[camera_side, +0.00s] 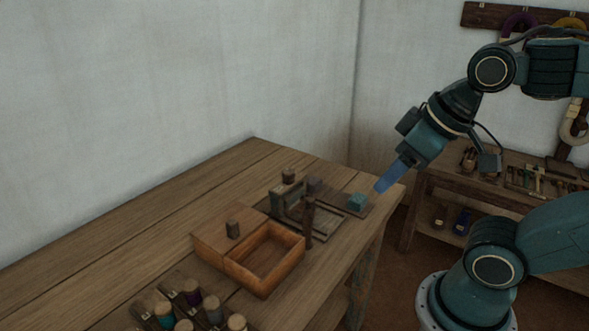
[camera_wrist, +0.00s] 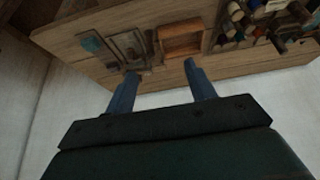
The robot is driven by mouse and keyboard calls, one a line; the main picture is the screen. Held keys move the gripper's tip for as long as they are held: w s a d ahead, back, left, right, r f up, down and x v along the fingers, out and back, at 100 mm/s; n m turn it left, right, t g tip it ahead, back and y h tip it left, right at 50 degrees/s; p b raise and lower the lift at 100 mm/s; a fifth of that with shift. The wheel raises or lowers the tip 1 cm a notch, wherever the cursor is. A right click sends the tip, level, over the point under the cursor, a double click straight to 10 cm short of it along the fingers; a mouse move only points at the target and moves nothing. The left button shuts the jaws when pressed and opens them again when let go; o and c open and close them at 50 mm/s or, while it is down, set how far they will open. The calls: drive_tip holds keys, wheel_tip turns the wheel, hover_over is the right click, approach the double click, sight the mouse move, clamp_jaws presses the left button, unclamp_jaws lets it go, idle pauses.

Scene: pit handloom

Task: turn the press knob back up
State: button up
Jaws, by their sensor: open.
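A small dark wooden press (camera_side: 293,205) with a frame and short uprights stands on the table near its right end. A dark knob (camera_side: 289,175) tops one of its posts; its turn position is too small to tell. The press also shows in the wrist view (camera_wrist: 130,48), seen from above and tilted. My gripper (camera_side: 380,188) is open and empty, with blue fingers, above and to the right of the press, apart from it. In the wrist view its two fingers (camera_wrist: 161,70) stand wide apart with nothing between them.
An open wooden box (camera_side: 265,258) with a knobbed lid section sits in front of the press. A teal block (camera_side: 357,202) lies right of it on a dark board. Several spools (camera_side: 190,305) stand at the front. The table's left part (camera_side: 130,240) is clear.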

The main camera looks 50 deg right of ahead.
drive_tip(key=shift+w+r, duration=0.1)
drive_tip(key=w+d+r+m+g, duration=0.1)
drive_tip(key=w+d+r+m, duration=0.2)
drive_tip(key=w, duration=0.5)
drive_tip(key=m+g, duration=0.5)
drive_tip(key=m, duration=0.5)
hover_over(288, 171)
wheel_tip(288, 171, down, 8)
drive_tip(key=shift+r, duration=0.25)
drive_tip(key=shift+f, duration=0.1)
drive_tip(key=shift+f, duration=6.8)
